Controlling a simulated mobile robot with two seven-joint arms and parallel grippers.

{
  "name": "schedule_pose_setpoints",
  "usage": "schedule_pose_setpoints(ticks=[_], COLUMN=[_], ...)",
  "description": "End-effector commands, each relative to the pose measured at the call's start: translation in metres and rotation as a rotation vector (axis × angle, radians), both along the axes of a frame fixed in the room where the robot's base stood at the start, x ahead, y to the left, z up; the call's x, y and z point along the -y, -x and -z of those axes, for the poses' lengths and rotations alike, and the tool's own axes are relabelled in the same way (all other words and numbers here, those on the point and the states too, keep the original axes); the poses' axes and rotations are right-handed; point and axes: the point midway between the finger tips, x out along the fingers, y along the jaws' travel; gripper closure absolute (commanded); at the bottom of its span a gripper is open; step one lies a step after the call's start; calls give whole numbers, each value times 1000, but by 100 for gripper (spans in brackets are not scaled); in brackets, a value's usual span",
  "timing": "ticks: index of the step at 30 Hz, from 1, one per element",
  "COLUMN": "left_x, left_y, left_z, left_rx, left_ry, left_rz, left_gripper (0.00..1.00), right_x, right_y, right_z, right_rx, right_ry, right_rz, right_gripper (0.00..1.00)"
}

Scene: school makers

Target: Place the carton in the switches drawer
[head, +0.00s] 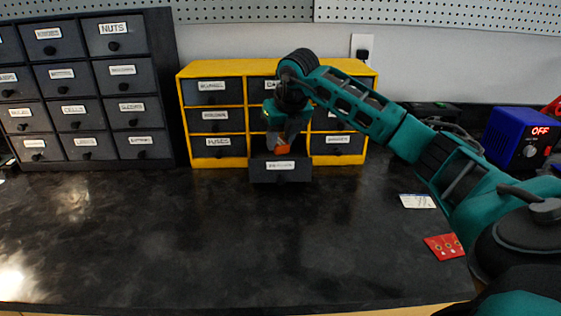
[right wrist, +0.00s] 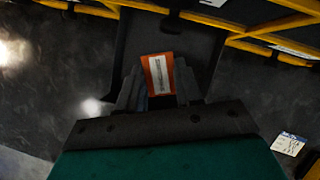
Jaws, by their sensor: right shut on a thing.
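A small orange carton (head: 282,150) is at the tips of my right gripper (head: 280,143), over the pulled-out drawer (head: 281,172) in the bottom middle of the yellow cabinet (head: 218,163). The drawer's label is too small to read for certain. In the right wrist view, the orange carton (right wrist: 159,75) with a white label sits between the two fingers of my right gripper (right wrist: 158,90), which is shut on it. The open drawer (right wrist: 195,45) lies behind and below it. I cannot tell whether the carton touches the drawer floor. My left gripper is not in view.
A dark cabinet (head: 165,90) of labelled drawers stands to the left. A blue power box (head: 513,135), a red card (head: 443,246) and a white card (head: 417,201) are on the right. The front of the dark table (head: 180,240) is clear.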

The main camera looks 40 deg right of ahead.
Motion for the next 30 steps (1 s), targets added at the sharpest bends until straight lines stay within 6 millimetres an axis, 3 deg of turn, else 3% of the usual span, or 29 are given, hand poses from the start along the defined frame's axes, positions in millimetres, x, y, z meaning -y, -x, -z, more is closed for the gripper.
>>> schedule_pose_setpoints(ticks=[5, 12, 25, 26, 30], left_x=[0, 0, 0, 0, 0], left_y=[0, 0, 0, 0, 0], left_z=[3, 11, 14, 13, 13], left_rx=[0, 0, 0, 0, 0], left_ry=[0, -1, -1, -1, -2], left_rz=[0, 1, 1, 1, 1], left_gripper=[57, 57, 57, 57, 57], right_x=[0, 0, 0, 0, 0], right_y=[0, 1, 0, 0, 0], right_z=[12, 47, 54, 52, 52], right_rx=[-1, -3, 0, 0, -1], right_ry=[0, 0, 0, 0, 0], right_rz=[0, 0, 0, 0, 0], right_gripper=[94, 94, 94, 62, 49])
